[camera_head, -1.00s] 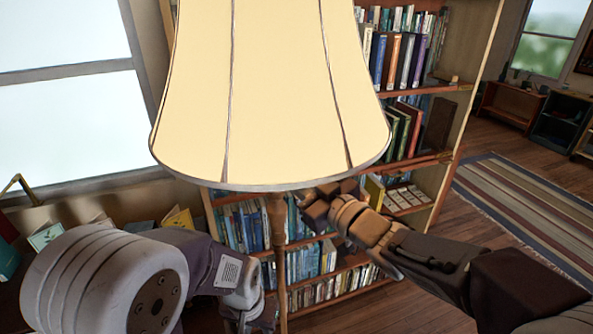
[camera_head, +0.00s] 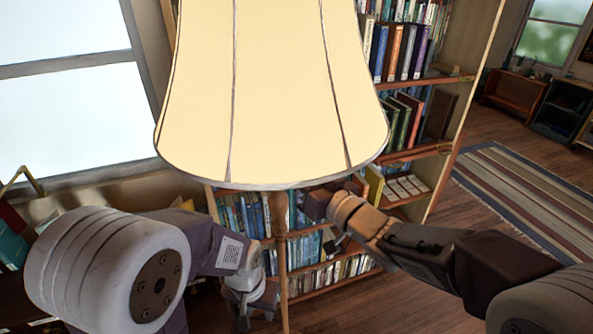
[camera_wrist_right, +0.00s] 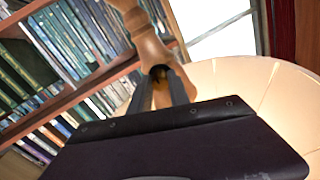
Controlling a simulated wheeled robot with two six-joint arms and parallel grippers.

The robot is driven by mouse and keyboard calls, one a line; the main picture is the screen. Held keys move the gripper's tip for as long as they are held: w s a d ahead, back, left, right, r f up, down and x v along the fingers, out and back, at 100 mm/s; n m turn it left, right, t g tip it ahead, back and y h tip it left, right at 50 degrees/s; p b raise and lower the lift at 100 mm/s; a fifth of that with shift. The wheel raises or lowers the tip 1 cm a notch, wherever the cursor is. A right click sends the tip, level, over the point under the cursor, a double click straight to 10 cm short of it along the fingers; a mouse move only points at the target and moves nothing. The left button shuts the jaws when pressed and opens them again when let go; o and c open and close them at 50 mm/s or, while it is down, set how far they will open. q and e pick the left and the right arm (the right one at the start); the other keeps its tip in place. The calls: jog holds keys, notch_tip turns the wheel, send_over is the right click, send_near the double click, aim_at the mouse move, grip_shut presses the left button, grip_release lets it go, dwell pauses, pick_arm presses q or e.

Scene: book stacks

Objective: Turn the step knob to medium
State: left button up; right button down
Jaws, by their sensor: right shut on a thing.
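A floor lamp with a cream shade (camera_head: 270,90) and a wooden stem (camera_head: 278,245) stands in front of me. In the right wrist view, the stem (camera_wrist_right: 143,40) carries a small dark knob (camera_wrist_right: 159,71). My right gripper (camera_wrist_right: 161,84) has its fingertips shut on this knob, one finger on each side. In the head view, my right gripper (camera_head: 308,206) is just under the shade's lower rim, beside the stem; the knob is hidden there. No knob marking is legible. My left gripper (camera_head: 248,312) hangs low, left of the stem, apart from it; its finger gap is unclear.
A bookshelf (camera_head: 446,150) full of books stands right behind the lamp. A window (camera_head: 65,80) is at the left, with a low shelf of books below it. A striped rug (camera_head: 530,210) lies on the wooden floor at the right. The shade hangs close to my right gripper.

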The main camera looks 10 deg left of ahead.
jog(key=shift+r, duration=0.1)
jog(key=c, duration=1.2)
grip_release()
jog(key=shift+c, duration=0.2)
jog(key=b+v, duration=0.1)
jog(key=v, duration=0.8)
